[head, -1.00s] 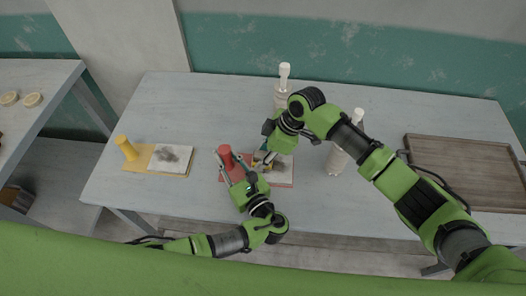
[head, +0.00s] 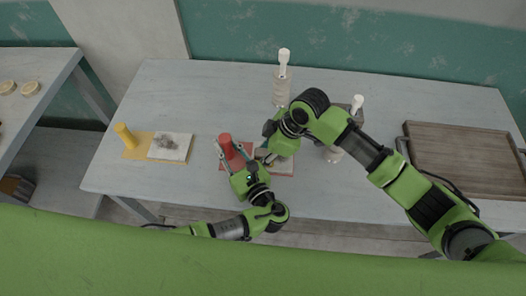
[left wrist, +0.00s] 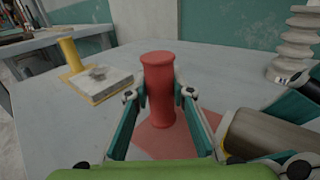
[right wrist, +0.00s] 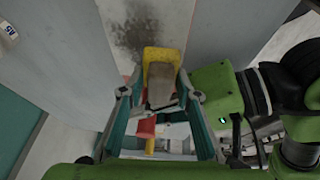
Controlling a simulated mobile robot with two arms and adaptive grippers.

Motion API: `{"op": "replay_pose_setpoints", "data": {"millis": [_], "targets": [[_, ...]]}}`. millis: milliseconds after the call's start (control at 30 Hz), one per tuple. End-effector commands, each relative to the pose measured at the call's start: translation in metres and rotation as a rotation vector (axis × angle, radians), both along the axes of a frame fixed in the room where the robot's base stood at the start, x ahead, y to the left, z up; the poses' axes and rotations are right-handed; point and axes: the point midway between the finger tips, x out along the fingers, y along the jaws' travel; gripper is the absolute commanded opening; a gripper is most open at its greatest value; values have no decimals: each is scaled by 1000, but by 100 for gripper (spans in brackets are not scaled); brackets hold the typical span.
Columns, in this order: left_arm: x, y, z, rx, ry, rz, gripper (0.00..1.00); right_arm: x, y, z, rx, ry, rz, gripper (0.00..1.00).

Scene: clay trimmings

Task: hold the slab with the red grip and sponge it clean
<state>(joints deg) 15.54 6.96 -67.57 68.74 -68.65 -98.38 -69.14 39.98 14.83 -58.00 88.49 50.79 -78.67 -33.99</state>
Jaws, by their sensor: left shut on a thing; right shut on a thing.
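The red grip (left wrist: 159,85) stands upright on a red base (left wrist: 150,138). My left gripper (left wrist: 160,96) is shut around it; it also shows in the head view (head: 229,148). The pale slab (head: 284,163) lies beside the grip, largely hidden by my right gripper (head: 268,156). In the right wrist view, a dark smear marks the slab (right wrist: 118,30). My right gripper (right wrist: 155,90) is shut on a yellow and grey-brown sponge (right wrist: 160,72) low over the slab. I cannot tell whether the sponge touches it.
A yellow grip (head: 125,136) with a smeared slab (head: 172,149) is to the left. A brown tray (head: 465,160) is at the right.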

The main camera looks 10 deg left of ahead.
Motion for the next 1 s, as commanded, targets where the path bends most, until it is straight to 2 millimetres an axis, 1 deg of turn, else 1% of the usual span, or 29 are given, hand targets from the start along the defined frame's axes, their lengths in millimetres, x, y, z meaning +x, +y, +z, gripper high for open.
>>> {"op": "replay_pose_setpoints", "data": {"millis": [33, 267, 367, 800, 867, 900, 1000], "targets": [[9, 6, 0, 3, 5, 7, 0, -32, 14, -6, 12, 63, 47, 10], [9, 7, 0, 6, 6, 8, 0, -31, 14, -4, 12, 62, 48, 10], [9, 8, 0, 6, 6, 8, 0, -31, 14, 3, 13, 61, 49, 10], [9, 8, 0, 9, 8, 8, 0, -32, 14, 45, 11, 61, 48, 11], [9, 8, 0, 9, 8, 8, 0, -32, 13, 50, 11, 61, 48, 11], [9, 8, 0, 9, 8, 8, 0, -32, 13, 52, 11, 61, 48, 9], [9, 6, 1, 7, 7, 7, 0, -32, 14, 54, 13, 62, 48, 8]]}}
